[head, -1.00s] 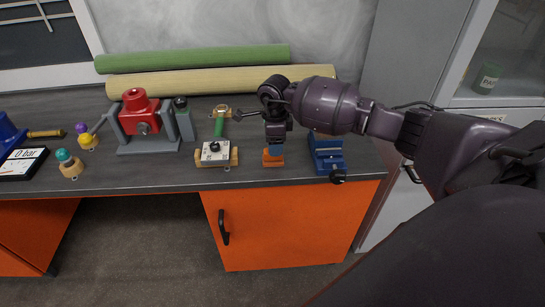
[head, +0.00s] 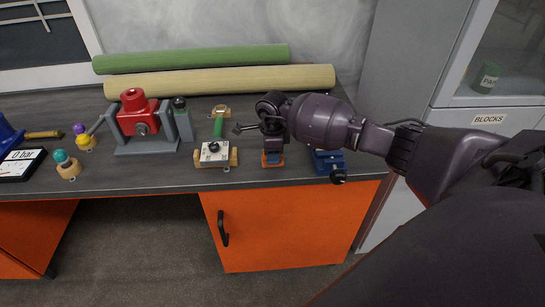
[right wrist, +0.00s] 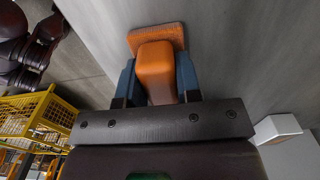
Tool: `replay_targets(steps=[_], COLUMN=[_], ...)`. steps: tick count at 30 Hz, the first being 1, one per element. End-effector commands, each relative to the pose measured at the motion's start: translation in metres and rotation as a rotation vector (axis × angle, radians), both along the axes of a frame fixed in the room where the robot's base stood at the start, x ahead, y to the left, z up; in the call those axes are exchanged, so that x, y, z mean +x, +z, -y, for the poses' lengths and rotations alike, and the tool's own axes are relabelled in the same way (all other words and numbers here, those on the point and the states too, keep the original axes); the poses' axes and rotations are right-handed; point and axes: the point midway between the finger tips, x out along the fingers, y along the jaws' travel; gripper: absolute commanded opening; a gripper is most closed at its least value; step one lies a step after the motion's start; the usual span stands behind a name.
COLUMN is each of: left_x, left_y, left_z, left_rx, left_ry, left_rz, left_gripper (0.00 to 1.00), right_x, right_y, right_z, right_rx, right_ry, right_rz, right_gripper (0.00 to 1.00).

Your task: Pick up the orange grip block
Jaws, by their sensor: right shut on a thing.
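The orange grip block (head: 272,163) stands on the grey worktop near its front edge, mostly hidden in the head view by my right gripper (head: 273,152), which comes down on it from above. In the right wrist view the orange grip block (right wrist: 155,70) shows a narrow upright part and a wider foot. The blue fingers of my right gripper (right wrist: 155,85) are shut on the narrow part from both sides. The foot appears to rest on the worktop. My left gripper is not in view.
A blue vise-like fixture (head: 328,162) stands close on the right. A clamp fixture with a green handle (head: 217,152) stands on the left, with a red press (head: 139,118) beyond it. Green (head: 190,58) and cream rolls (head: 220,80) lie along the back.

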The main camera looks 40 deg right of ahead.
Motion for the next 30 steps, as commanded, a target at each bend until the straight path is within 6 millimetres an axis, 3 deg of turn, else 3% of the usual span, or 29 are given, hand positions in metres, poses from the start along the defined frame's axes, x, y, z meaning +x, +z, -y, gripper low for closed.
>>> replay_targets(steps=[7, 11, 17, 30], left_x=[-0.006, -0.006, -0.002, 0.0], left_y=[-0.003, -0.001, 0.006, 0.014], left_z=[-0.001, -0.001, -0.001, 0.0], left_rx=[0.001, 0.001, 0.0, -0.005], left_ry=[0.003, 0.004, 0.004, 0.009], left_rz=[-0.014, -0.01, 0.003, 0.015], left_gripper=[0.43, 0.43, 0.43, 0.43], right_x=[0.0, 0.001, 0.001, 0.001], right_y=[0.002, 0.013, 0.052, 0.16], right_z=[0.0, 0.0, 0.001, 0.0], right_rx=[-0.001, -0.001, -0.001, -0.002], right_ry=[0.0, 0.0, 0.002, 0.001], right_rz=[0.001, 0.003, 0.008, 0.005], right_gripper=[0.08, 0.08, 0.08, 0.08])
